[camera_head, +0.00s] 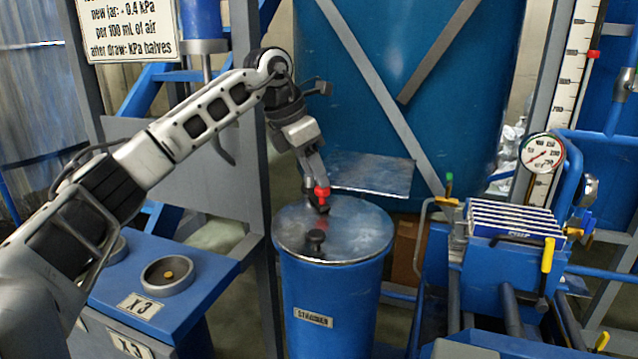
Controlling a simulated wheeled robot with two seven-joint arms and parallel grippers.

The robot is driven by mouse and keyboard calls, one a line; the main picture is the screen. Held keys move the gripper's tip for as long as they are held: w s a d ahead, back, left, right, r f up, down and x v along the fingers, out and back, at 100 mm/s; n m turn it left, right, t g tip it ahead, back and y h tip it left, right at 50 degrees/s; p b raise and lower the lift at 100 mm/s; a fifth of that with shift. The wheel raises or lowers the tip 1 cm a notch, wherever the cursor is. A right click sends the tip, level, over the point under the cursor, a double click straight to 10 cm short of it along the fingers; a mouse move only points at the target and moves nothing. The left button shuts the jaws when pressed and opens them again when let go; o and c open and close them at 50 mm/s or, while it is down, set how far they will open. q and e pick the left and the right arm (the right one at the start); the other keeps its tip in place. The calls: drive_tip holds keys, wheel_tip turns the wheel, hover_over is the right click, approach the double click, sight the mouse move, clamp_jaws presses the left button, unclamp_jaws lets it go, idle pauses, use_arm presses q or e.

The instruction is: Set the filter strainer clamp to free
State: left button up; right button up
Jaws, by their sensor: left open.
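The blue strainer drum (333,300) stands upright at the middle bottom, with a label reading "STRAINER". My left gripper (317,188) points down from above, close at this red part. Its fingers are open; they partly hide the handle's base, and I cannot tell whether they touch it. My right gripper is not in view.
A blue bench with a round socket (168,274) marked X3 is at the left. A blue filter press with stacked plates (510,222) and yellow-tipped levers stands to the right. A dial gauge (543,153) is above it. A large blue tank (440,110) stands behind the drum.

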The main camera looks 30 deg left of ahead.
sight(318, 192)
use_arm(q)
drive_tip(key=shift+x, duration=1.65)
clamp_jaws()
